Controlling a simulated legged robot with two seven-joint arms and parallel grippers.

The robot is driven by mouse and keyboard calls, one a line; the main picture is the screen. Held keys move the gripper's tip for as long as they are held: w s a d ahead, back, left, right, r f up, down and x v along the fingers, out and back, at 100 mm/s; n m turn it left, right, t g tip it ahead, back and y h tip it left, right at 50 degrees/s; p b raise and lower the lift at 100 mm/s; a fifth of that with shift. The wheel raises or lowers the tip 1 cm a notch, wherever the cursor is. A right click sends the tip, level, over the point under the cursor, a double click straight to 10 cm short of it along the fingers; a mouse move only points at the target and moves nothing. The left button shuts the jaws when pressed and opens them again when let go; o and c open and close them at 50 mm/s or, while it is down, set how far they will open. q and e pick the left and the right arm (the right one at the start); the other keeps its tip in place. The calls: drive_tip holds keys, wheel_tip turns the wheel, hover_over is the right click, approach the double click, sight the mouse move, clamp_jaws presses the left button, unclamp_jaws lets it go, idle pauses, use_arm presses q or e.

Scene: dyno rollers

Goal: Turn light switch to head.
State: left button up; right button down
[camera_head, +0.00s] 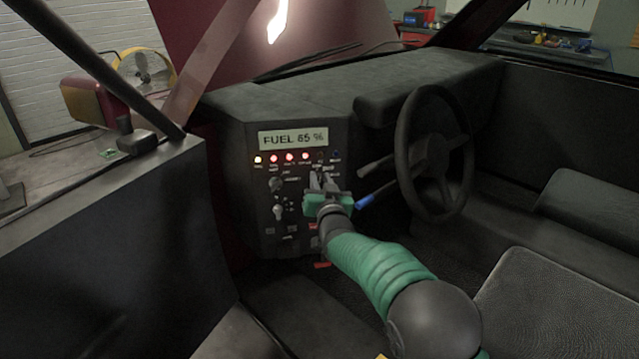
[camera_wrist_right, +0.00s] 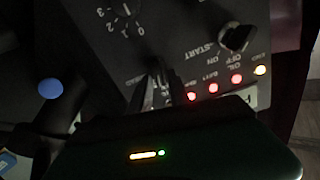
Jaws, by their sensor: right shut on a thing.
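The dark control panel (camera_head: 262,235) stands at the centre of the dashboard. My right gripper (camera_head: 320,181) is at the panel's upper right, below the row of lights. In the right wrist view, its dark fingertips (camera_wrist_right: 166,80) are close together against the panel face, shut on a knob that appears to be the light switch. The fingers hide most of this knob, so its setting cannot be read. My left gripper is out of view.
The display (camera_head: 293,138) reads FUEL 65 %, above several lit red lights. Two knobs, an upper (camera_head: 275,185) and a lower (camera_head: 278,211), sit left of my gripper. A blue-tipped lever (camera_head: 365,202) and the steering wheel (camera_head: 404,150) are close on the right.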

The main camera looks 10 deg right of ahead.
drive_tip(key=shift+d+f+m+b, duration=0.3)
drive_tip(key=shift+m+b, duration=0.85)
drive_tip(key=shift+m, duration=1.15)
drive_tip(key=shift+d+f+m+b, duration=0.15)
drive_tip(key=shift+f+m+b, duration=0.2)
drive_tip(key=shift+m+b, duration=1.4)
drive_tip(key=shift+d+f+m+b, duration=0.3)
drive_tip(key=shift+m+b, duration=0.25)
drive_tip(key=shift+m, duration=2.3)
drive_tip(key=c, duration=1.5)
unclamp_jaws()
drive_tip(key=shift+r, duration=0.1)
